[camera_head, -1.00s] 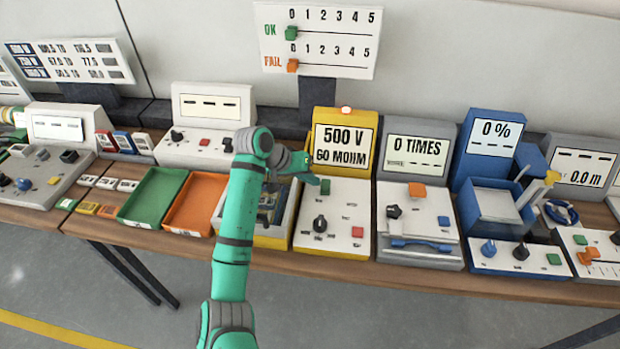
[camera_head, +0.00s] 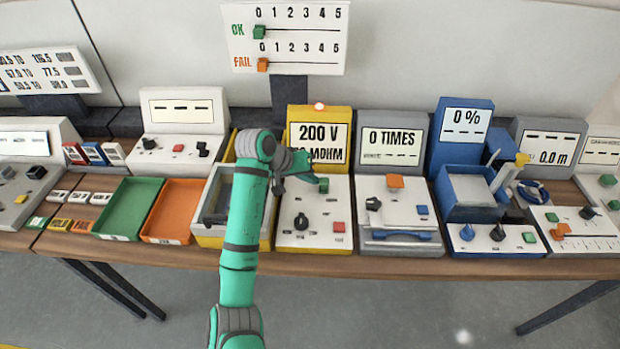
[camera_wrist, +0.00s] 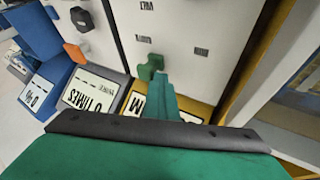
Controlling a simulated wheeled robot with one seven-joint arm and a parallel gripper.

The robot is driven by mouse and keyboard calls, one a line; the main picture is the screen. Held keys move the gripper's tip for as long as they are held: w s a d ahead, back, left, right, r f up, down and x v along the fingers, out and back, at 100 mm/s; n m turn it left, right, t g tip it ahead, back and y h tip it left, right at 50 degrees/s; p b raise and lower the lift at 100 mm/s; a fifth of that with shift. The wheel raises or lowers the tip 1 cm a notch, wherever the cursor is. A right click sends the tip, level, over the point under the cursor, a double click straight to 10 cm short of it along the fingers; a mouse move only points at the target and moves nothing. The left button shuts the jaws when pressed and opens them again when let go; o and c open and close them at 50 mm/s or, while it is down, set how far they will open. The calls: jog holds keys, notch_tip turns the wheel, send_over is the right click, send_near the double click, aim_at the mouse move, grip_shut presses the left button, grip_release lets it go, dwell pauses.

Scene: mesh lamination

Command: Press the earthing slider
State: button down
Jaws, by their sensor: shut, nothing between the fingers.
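The yellow-backed tester (camera_head: 325,235) has a white panel with a green control (camera_head: 323,185), a black knob (camera_head: 301,221) and a red button (camera_head: 338,227). Its screen (camera_head: 319,142) reads 200 V, with the MOHM line partly covered by my arm. My gripper (camera_head: 311,178) is shut and empty, over the panel's upper left, close beside the green control. In the wrist view the green control (camera_wrist: 152,66) stands just off the fingertips (camera_wrist: 161,76); I cannot tell if they touch. The panel labels are too small to read, so I cannot tell which control is the earthing slider.
A yellow-sided open box (camera_head: 207,230) stands left of the tester, partly behind my arm. Orange (camera_head: 172,230) and green (camera_head: 132,212) trays lie further left. The 0 TIMES unit (camera_head: 398,240) stands close on the right, with the blue 0 % unit (camera_head: 465,135) beyond.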

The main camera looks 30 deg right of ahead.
jog(key=v, duration=1)
dwell(0.3)
